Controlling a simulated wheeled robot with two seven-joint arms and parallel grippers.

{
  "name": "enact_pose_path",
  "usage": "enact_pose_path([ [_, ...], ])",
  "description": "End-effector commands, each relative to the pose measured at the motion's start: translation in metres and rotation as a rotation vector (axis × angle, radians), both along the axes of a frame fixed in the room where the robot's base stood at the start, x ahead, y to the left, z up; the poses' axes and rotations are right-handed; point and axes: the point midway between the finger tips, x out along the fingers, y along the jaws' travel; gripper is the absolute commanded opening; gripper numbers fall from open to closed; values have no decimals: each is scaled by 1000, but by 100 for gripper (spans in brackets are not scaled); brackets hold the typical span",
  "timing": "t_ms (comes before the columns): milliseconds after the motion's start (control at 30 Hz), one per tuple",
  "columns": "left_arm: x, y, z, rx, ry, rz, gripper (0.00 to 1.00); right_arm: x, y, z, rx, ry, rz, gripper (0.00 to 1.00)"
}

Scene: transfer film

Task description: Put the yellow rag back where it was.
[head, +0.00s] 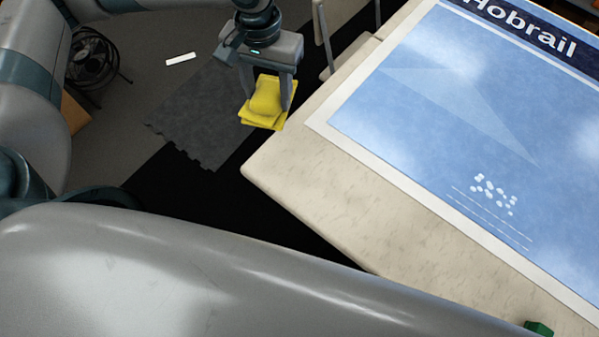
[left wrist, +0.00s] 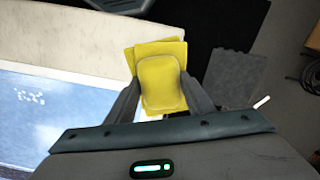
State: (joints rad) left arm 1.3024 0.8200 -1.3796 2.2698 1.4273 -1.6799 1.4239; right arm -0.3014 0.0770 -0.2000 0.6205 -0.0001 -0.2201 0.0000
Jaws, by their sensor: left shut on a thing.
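The yellow rag (head: 264,104) is a folded cloth held between the fingers of my left gripper (head: 267,95). In the head view it hangs off the left side of the table corner, over the floor as seen from above. In the left wrist view the rag (left wrist: 160,80) sits between the two fingers of the left gripper (left wrist: 160,97), with a flat folded layer showing behind a bulging part. The left gripper is shut on it. My right gripper is not in view.
A pale table (head: 290,185) bears a large blue printed sheet (head: 430,110). A green block (head: 538,328) lies at the lower right. A fan (head: 92,58), a grey mat (head: 205,115) and a white strip (head: 181,59) are on the floor.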

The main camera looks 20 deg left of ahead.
Motion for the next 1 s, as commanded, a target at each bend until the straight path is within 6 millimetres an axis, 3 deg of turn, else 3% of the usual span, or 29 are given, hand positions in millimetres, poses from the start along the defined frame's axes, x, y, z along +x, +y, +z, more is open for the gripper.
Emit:
enact_pose_path([
  [267,0,-3,-3,2,0,-58,27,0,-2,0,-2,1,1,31],
  [467,0,-13,-12,7,4,-266,27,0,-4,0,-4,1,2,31],
  [1000,-5,-65,-58,16,17,-1303,27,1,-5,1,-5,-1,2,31],
])
